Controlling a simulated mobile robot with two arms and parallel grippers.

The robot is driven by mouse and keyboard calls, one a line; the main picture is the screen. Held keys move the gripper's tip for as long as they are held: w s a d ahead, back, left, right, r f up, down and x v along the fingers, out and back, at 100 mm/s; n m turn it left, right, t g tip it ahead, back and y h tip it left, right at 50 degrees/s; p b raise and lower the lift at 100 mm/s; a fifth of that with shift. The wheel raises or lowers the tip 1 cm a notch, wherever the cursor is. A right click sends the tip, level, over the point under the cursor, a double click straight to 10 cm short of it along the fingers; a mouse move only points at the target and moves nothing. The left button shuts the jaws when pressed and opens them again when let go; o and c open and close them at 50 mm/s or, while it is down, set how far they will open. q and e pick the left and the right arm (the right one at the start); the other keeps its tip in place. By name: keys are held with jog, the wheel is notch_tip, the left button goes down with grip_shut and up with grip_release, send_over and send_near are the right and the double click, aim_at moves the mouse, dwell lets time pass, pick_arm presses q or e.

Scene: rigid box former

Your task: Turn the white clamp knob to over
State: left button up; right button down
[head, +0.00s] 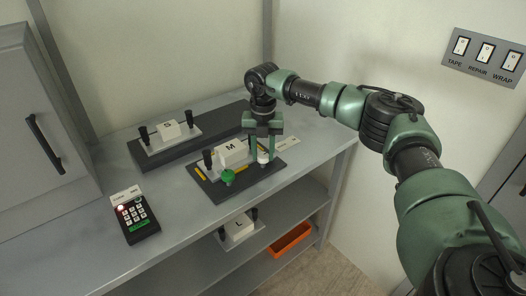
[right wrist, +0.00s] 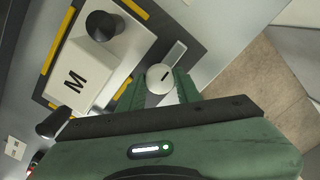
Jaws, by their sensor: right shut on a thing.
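The white clamp knob (head: 263,157) is at the right end of the dark base plate (head: 222,195) that carries the white block marked M (head: 231,153). My right gripper (head: 262,154) points down over this knob, with its fingers shut on the knob's sides. In the right wrist view the round white top of the knob (right wrist: 159,78) shows between the two green fingers, with a short dark line on it. A green knob (head: 228,177) stands at the front of the same plate. My left gripper is not in view.
Black posts flank block M. Behind it stands a block marked S (head: 169,131) on a dark plate. A keypad (head: 136,218) with a red light lies at the left. A block marked L (head: 238,228) and an orange bin (head: 290,239) are below. A switch panel (head: 485,55) is on the wall.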

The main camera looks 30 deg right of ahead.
jog(key=n+p, duration=0.1)
jog(key=n, duration=1.2)
jog(key=shift+p, duration=0.35)
jog(key=shift+n, duration=2.1)
jog(key=shift+r, duration=0.1)
jog(key=c, duration=1)
grip_release()
